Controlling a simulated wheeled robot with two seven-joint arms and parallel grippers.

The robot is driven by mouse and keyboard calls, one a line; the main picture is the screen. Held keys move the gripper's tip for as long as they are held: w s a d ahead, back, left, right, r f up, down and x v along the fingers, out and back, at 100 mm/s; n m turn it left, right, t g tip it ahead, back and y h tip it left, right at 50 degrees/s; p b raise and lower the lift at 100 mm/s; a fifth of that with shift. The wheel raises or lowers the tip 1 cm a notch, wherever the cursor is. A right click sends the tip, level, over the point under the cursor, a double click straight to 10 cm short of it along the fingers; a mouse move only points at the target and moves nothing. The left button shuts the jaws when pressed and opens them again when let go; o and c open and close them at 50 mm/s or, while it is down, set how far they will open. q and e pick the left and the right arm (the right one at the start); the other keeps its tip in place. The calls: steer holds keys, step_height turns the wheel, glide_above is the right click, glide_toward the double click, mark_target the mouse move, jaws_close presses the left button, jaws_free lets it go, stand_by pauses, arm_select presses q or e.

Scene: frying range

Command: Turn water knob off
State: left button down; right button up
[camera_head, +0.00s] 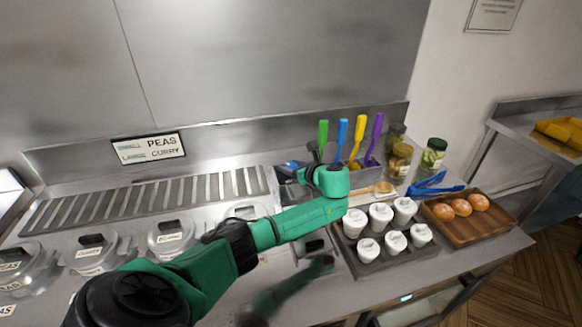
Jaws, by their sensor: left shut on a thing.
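My left gripper (302,176) is at the back of the steel counter, at the end of my green arm. It is beside the utensil bin and near the right end of the slotted rack. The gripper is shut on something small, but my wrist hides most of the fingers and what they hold. I cannot make out a water knob or a stream of water. My right gripper is not in view.
Upright handles, including a green one (323,133) and a purple one (374,136), stand behind my wrist. White cups (381,217) in a dark tray, a wooden tray (455,231) with buns, blue tongs (432,187) and jars (434,153) are at right. Lidded pots (171,236) line the left.

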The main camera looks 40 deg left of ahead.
arm_select(q)
steer(key=shift+f, duration=0.1)
steer(key=shift+c, duration=1.1)
jaws_free()
steer(key=b+v, duration=0.2)
steer(key=v, duration=1.2)
steer(key=shift+d, duration=0.25)
